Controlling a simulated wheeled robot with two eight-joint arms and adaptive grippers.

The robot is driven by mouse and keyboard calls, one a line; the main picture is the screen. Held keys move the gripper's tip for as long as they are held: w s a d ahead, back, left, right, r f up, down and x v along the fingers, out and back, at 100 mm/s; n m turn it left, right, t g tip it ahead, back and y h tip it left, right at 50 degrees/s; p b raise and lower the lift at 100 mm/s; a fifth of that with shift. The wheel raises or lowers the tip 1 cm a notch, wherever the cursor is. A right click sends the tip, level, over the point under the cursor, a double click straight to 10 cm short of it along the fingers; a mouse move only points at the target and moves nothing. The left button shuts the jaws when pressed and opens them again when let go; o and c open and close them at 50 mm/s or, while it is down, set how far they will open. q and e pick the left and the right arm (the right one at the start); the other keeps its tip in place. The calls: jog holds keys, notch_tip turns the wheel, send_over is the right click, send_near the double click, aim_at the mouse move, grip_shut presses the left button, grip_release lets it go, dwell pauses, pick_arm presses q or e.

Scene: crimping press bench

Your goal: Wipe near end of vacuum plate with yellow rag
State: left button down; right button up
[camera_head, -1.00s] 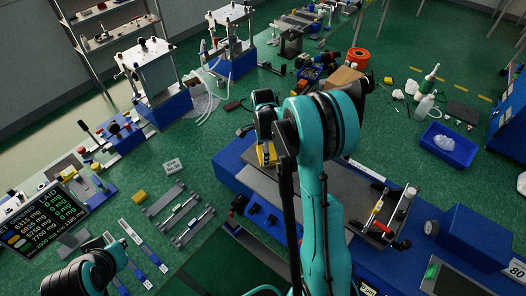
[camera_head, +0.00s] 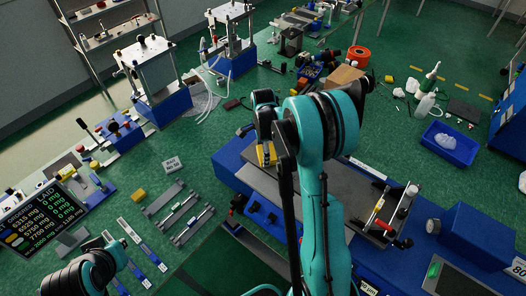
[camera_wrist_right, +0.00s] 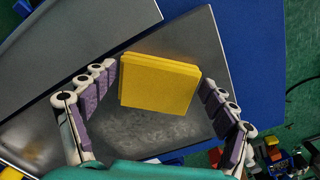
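Whether the rag touches the plate is hard to tell. In the head view the rag (camera_head: 265,154) shows at the plate's far left end, partly covered by dark fingers of the right gripper. My right arm hides much of the plate's middle. My left arm shows at the lower left; its gripper fingers are not visible.
A second grey plate (camera_wrist_right: 70,50) lies beside the first on the blue base. A red-and-black-handled tool (camera_head: 381,222) stands at the right end. A yellow block (camera_head: 139,196) and grey strips lie left on the green bench. A blue tray (camera_head: 450,150) stands right.

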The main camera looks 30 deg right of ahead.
jog(key=shift+r, duration=0.35)
dwell(0.3)
jog(key=c, duration=0.8)
jog(key=shift+s, duration=0.15)
